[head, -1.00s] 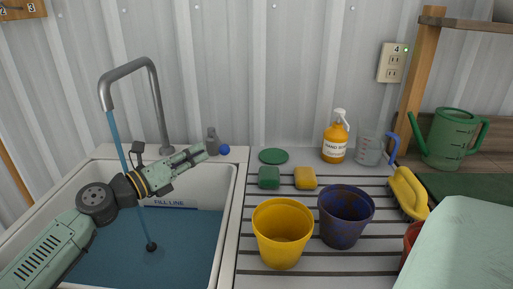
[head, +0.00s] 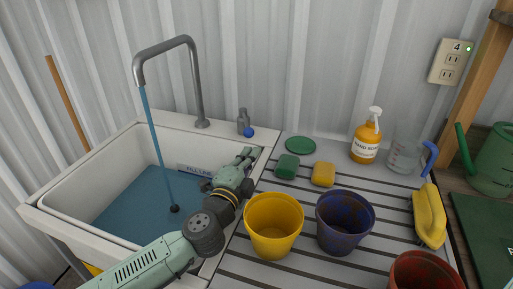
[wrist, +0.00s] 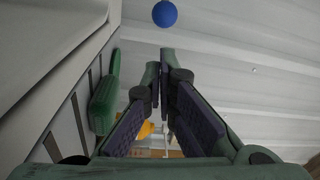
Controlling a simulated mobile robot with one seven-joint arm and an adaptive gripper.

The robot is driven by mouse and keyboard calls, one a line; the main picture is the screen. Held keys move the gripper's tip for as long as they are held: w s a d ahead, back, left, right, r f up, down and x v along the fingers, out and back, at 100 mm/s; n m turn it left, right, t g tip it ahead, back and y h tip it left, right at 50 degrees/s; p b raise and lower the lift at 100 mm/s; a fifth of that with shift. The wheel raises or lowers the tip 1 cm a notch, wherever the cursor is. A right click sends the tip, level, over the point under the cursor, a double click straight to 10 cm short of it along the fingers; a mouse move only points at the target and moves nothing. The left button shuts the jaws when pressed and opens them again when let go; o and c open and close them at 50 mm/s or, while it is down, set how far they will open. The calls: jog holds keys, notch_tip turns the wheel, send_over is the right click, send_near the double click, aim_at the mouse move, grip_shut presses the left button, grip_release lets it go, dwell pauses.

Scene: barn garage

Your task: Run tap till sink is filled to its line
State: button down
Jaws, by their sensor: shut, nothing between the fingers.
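The grey tap (head: 195,80) arches over the white sink (head: 60,193), and a blue stream (head: 157,130) runs from its spout. Blue water (head: 130,205) stands in the basin around a dark drain spot. The fill line label (head: 190,167) on the back wall is partly hidden by my arm; the water surface looks close below it. A small grey tap valve (head: 243,118) with a blue knob (head: 249,132) stands on the sink's back right corner. My gripper (head: 250,153) is shut and empty by the right rim, just below the knob. The knob also shows beyond my fingertips in the wrist view (wrist: 164,13).
Right of the sink, a slatted board (head: 265,270) bears a yellow pot (head: 273,228), a blue pot (head: 344,225), a red pot (head: 425,272), a green sponge (head: 287,167), a yellow sponge (head: 323,174), a soap bottle (head: 366,140) and a yellow brush (head: 428,215).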

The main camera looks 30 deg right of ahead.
jog(key=p+x, duration=0.2)
jog(key=x, duration=0.6)
jog(key=shift+p, duration=0.4)
